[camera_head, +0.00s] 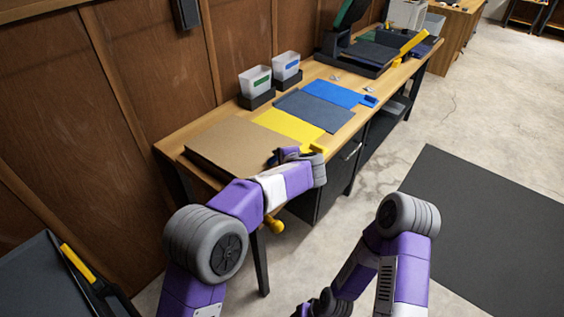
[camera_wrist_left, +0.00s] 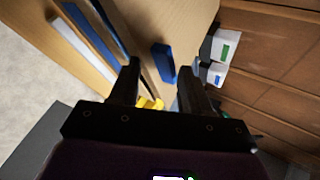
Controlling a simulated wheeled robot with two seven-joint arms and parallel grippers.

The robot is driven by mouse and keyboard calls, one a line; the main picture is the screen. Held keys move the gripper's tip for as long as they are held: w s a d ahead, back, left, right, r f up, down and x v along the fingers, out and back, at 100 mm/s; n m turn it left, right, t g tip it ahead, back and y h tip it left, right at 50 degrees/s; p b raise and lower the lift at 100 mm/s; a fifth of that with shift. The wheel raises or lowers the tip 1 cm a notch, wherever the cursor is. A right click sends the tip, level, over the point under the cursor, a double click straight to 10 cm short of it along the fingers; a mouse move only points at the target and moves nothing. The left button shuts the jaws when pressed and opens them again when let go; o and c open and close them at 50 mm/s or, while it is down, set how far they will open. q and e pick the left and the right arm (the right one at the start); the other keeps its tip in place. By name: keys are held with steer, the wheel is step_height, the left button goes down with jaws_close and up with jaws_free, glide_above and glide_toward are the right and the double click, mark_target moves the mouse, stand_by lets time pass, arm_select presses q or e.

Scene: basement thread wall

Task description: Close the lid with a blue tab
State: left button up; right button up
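A flat blue panel (camera_head: 333,93) with a small blue tab (camera_head: 370,101) at its front right corner lies on the workbench. A dark blue-grey panel (camera_head: 305,112) and a yellow panel (camera_head: 291,128) with a yellow tab (camera_head: 315,148) lie left of it. My left gripper (camera_head: 287,154) is by the bench's front edge, near the yellow tab. In the left wrist view its fingers (camera_wrist_left: 158,83) are apart, with a blue bar (camera_wrist_left: 163,62) showing beyond them; I cannot tell whether this is the tab. My right gripper (camera_head: 325,304) is low in front, its fingers unclear.
Two white bins (camera_head: 270,74) stand against the wall. A brown board (camera_head: 228,148) covers the bench's near end. A dark unit with a raised green lid (camera_head: 350,16) stands at the far end. A dark mat (camera_head: 490,220) lies on the floor at right.

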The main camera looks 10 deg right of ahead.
arm_select(q)
steer(key=shift+o, duration=1)
steer(key=shift+w+a+f, duration=0.2)
steer(key=shift+w+a, duration=0.15)
steer(key=shift+s+d+r, duration=0.15)
steer(key=shift+s+d, duration=0.1)
steer(key=shift+s, duration=0.05)
steer(key=p+v, duration=0.1)
steer(key=v, duration=0.6)
steer(key=shift+s+r, duration=0.15)
